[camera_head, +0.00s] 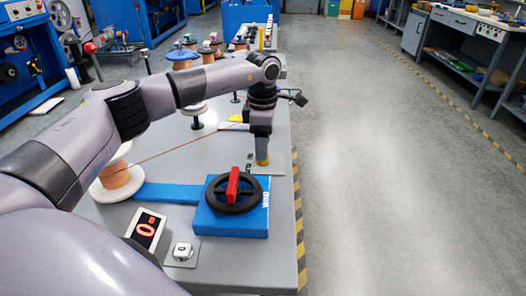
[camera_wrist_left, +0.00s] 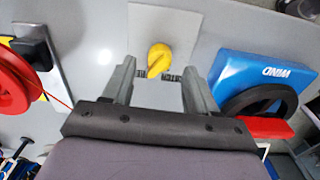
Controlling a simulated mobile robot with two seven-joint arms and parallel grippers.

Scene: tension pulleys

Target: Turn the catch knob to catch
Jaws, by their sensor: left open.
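The yellow catch knob (camera_wrist_left: 158,60) sits on a light grey plate (camera_wrist_left: 185,22) in the left wrist view, with small dark lettering on both sides of its pointed end. The lettering is too small to read surely. In the head view the yellow knob (camera_head: 262,158) shows just under my left gripper (camera_head: 261,146). My left gripper (camera_wrist_left: 157,75) is open, its fingers apart on either side of the knob's pointed end. I see no clear contact between fingers and knob. My right gripper is in neither view.
A blue winder (camera_head: 247,222) with a black handwheel and red bar stands close in front of the knob. A copper wire runs from a spool (camera_head: 116,178) across the bench. More spools stand behind my arm. The right floor is clear.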

